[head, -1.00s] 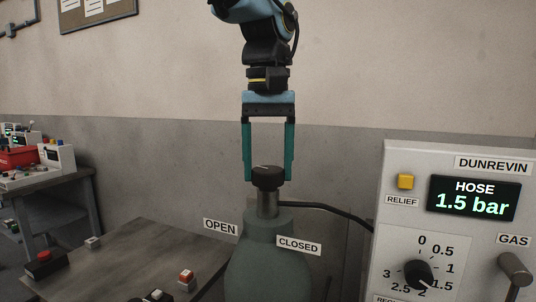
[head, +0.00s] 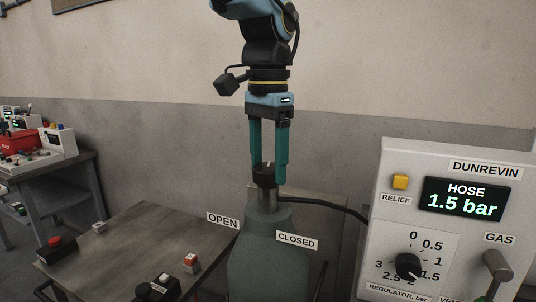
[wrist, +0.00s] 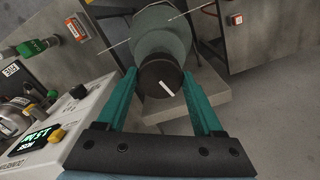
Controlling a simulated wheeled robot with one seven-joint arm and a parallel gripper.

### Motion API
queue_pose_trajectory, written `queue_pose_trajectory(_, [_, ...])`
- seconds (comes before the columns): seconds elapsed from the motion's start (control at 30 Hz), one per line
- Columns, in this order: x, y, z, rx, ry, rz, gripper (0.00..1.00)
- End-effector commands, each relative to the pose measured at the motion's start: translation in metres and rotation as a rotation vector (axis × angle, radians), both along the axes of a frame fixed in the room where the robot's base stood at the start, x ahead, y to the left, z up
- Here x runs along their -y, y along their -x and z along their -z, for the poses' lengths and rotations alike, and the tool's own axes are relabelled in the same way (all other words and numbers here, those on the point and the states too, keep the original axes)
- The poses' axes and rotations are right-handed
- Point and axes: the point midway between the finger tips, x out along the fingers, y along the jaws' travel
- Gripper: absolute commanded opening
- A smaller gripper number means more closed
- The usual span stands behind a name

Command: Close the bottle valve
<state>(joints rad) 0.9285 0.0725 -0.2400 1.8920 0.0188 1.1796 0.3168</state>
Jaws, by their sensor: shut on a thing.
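The grey-green gas bottle (head: 268,260) stands upright, with a black round valve knob (head: 264,179) on its neck. An OPEN label (head: 222,220) is at its left shoulder and a CLOSED label (head: 297,240) at its right front. My gripper (head: 268,183) points straight down and is shut on the knob, one teal finger on each side. The wrist view shows the knob (wrist: 158,74) between the fingertips, with a white pointer line on its top. In the head view the pointer is small, and which label it faces is hard to tell.
The DUNREVIN panel (head: 455,160) stands close on the right; its display reads HOSE 1.5 bar. A black hose (head: 335,207) runs from the bottle neck toward it. A low table (head: 135,240) with several buttons is at left. A cluttered bench (head: 50,165) stands farther back.

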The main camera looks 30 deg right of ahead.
Motion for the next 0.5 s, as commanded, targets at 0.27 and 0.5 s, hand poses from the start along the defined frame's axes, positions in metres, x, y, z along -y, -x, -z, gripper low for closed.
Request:
queue_pose_trajectory(0.27, [0.0001, -0.0002, -0.0017, 0.0, 0.001, 0.186, 0.13])
queue_pose_trajectory(0.5, [0.0003, -0.0002, -0.0011, 0.0, 0.001, 0.277, 0.13])
